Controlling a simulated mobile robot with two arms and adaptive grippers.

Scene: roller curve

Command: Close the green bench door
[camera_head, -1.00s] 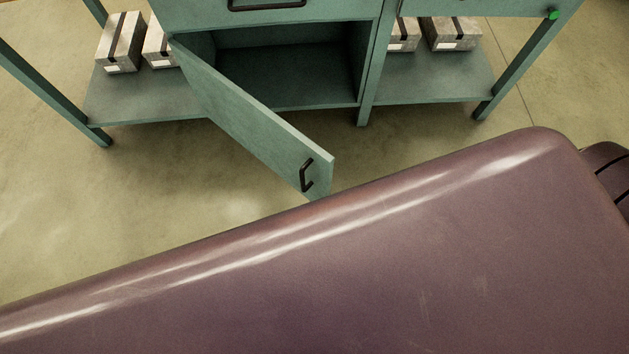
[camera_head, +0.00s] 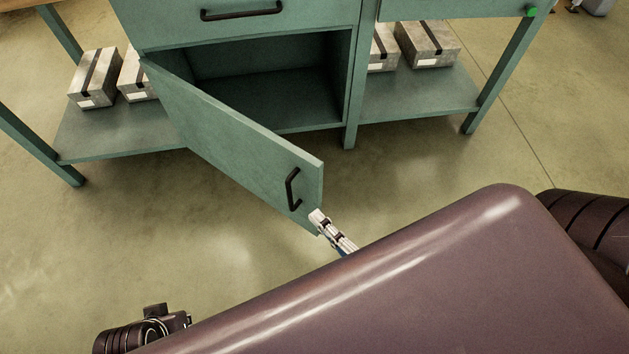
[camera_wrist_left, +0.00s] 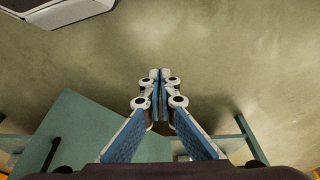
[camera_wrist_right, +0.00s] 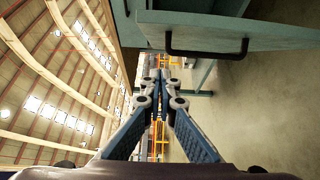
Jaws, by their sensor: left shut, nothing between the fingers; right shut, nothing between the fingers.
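The green bench door (camera_head: 235,140) stands open in the head view, swung outward from the left side of the dark, empty-looking compartment. Its black handle (camera_head: 292,190) is near the free edge. My right gripper (camera_head: 317,215) is shut and empty, beside the lower free corner of the door; I cannot tell whether they touch. In the right wrist view, the right fingertips (camera_wrist_right: 160,75) are closed together below the door (camera_wrist_right: 225,30) and its handle (camera_wrist_right: 205,50). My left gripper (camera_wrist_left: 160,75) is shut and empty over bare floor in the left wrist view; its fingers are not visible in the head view.
The green bench (camera_head: 350,100) has a drawer (camera_head: 235,28) above the compartment. Shelves on both sides hold grey boxes (camera_head: 97,78). Bench legs (camera_head: 497,75) stand at both sides. The floor (camera_head: 420,165) right of the door is clear.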

